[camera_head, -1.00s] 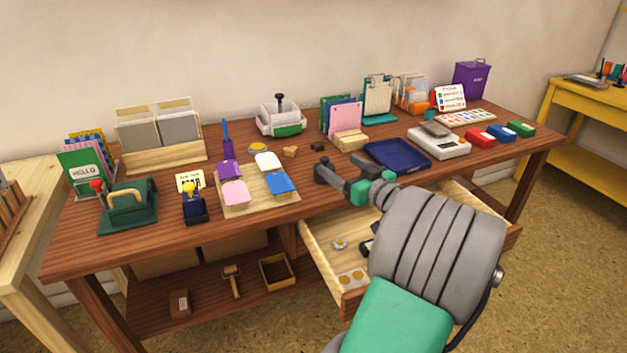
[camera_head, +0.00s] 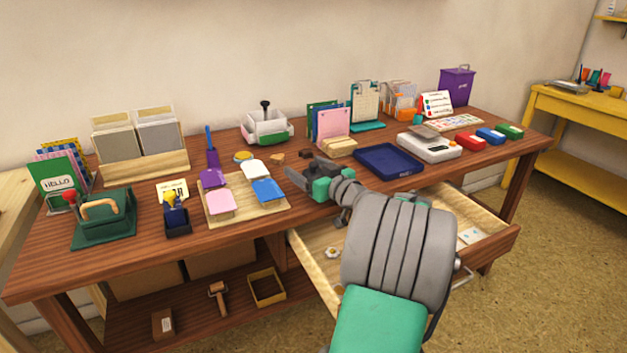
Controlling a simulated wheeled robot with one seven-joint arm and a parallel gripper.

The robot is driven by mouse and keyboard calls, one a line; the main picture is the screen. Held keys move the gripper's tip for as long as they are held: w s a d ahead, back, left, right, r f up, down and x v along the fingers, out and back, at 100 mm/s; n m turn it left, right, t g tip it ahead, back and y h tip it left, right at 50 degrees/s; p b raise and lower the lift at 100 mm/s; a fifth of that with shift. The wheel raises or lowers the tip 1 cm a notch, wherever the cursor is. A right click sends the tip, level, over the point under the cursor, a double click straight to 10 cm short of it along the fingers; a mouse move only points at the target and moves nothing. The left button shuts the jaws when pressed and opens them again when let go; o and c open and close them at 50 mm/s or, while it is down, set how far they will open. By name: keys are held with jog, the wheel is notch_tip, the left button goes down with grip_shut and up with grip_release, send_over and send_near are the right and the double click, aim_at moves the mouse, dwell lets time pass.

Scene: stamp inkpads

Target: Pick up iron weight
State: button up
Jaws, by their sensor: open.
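My gripper (camera_head: 303,167) is open and empty, with its two dark fingers pointing left over the table, to the right of the wooden tray of coloured pads. I cannot clearly make out an iron weight. A small dark brown block (camera_head: 306,153) lies on the table just beyond the fingers; I cannot tell whether it is the weight. A dark shape (camera_head: 342,217) also shows by the open drawer, mostly hidden behind my arm.
The wooden tray (camera_head: 282,213) of pads lies to the left and a blue tray (camera_head: 390,163) to the right. A white scale (camera_head: 430,147) stands further right. The drawer (camera_head: 312,262) stands open under the table, partly hidden by my arm. A green press (camera_head: 103,228) stands far left.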

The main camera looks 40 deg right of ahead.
grip_shut()
dwell(0.7)
jog(key=shift+r, duration=0.15)
